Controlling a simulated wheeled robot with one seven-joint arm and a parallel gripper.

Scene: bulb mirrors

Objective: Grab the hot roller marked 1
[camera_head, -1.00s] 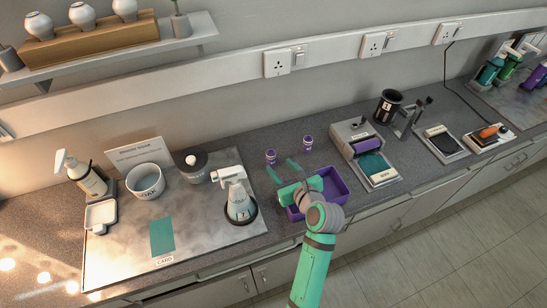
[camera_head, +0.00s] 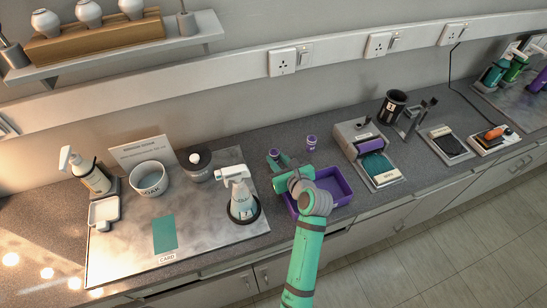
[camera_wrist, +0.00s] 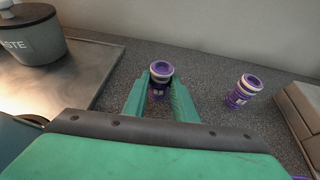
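Two purple hot rollers with pale bands stand upright on the grey counter. In the wrist view the left roller (camera_wrist: 160,76) is between the tips of my gripper's two green fingers, and the right roller (camera_wrist: 243,90) stands apart to the right. Each has a small pale mark, too small to read surely. In the head view the left roller (camera_head: 274,154) is at the tips of my gripper (camera_head: 279,161), and the right roller (camera_head: 311,142) is clear of it. The fingers are apart, around the left roller; a firm grip on it does not show.
A purple tray (camera_head: 334,182) lies under and right of my gripper. A white dryer-like tool (camera_head: 240,197) stands left of it on a metal mat (camera_head: 120,236). A grey box with a purple roll (camera_head: 366,146) stands to the right. The wall is behind.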

